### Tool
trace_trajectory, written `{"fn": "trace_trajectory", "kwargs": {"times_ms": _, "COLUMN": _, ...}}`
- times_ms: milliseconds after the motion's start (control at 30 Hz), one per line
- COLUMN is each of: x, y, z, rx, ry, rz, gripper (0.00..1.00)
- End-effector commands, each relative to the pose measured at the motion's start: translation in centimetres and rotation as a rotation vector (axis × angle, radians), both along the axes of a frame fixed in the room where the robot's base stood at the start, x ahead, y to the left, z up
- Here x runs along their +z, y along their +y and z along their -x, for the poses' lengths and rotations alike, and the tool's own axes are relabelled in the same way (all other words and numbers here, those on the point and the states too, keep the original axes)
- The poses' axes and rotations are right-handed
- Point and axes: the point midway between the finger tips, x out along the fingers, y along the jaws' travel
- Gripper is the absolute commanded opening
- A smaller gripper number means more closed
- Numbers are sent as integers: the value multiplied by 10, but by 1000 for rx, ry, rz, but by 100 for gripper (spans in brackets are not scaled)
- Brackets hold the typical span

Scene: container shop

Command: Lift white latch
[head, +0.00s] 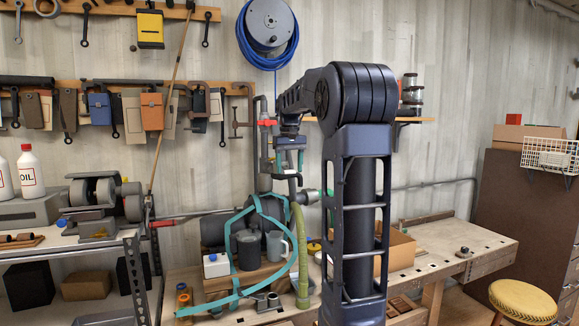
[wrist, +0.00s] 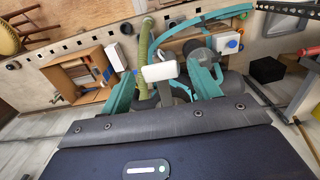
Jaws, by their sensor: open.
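My gripper (head: 289,168) hangs at the end of my arm above the workbench, in front of the wall pipes. In the wrist view its two teal fingers (wrist: 163,88) stand apart. A white rounded block (wrist: 160,72) shows in the gap between them and may be the white latch. I cannot tell whether the fingers touch it, and nothing looks clamped.
A green hose (head: 301,255) hangs just below my gripper.

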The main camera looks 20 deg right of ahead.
Motion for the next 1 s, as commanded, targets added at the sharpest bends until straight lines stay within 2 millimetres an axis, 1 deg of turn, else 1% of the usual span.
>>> {"fn": "trace_trajectory", "kwargs": {"times_ms": 33, "x": 0, "y": 0, "z": 0, "rx": 0, "ry": 0, "rz": 0, "gripper": 58}}
{"fn": "trace_trajectory", "kwargs": {"times_ms": 233, "x": 0, "y": 0, "z": 0, "rx": 0, "ry": 0, "rz": 0, "gripper": 19}}
{"fn": "trace_trajectory", "kwargs": {"times_ms": 267, "x": 0, "y": 0, "z": 0, "rx": 0, "ry": 0, "rz": 0, "gripper": 17}}
{"fn": "trace_trajectory", "kwargs": {"times_ms": 433, "x": 1, "y": 0, "z": -2, "rx": 1, "ry": 23, "rz": 0, "gripper": 17}}
{"fn": "trace_trajectory", "kwargs": {"times_ms": 800, "x": 11, "y": 0, "z": -7, "rx": 1, "ry": 211, "rz": 0, "gripper": 17}}
{"fn": "trace_trajectory", "kwargs": {"times_ms": 1000, "x": 13, "y": 0, "z": -7, "rx": 0, "ry": 232, "rz": 0, "gripper": 17}}
